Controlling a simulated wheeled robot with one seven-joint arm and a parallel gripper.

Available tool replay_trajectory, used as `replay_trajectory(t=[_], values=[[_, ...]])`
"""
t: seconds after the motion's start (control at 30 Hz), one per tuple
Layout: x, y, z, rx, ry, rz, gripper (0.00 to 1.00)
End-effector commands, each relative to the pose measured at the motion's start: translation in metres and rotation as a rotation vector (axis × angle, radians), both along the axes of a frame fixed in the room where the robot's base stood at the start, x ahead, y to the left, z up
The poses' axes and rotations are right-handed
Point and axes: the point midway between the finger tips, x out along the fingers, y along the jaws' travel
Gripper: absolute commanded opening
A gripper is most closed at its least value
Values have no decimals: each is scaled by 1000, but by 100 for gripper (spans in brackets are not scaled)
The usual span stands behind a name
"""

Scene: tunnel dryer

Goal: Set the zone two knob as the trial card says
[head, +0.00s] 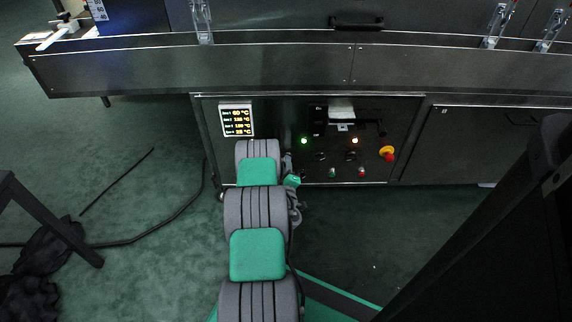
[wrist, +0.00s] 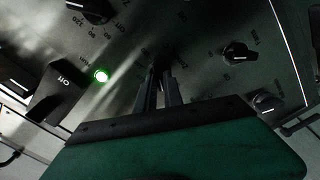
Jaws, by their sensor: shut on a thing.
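My gripper (wrist: 160,78) is shut on a small dark knob on the panel in the wrist view. The fingers hide most of that knob, and its pointer and full label cannot be read. In the head view my arm reaches to the control panel (head: 400,128) and hides the gripped knob. A white display (head: 236,120) on the panel shows several lines of yellow figures, the top one seeming to read 60 °C.
Other black knobs (wrist: 238,52) (wrist: 88,10) sit close around my fingers. A green lamp (wrist: 101,76) is lit, and a large black switch (wrist: 60,95) is left of it. A red and yellow stop button (head: 387,153) is at the panel's right. The conveyor edge (head: 280,68) overhangs the panel.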

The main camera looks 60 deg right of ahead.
Motion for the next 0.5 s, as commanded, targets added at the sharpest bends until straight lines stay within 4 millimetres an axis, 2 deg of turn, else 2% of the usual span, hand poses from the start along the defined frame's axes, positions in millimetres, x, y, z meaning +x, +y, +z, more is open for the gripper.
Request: replay_trajectory(t=[0.47, 0.5], values=[[-1, -1, 0, -7, 12, -4, 0], [-1, -1, 0, -7, 12, -4, 15]])
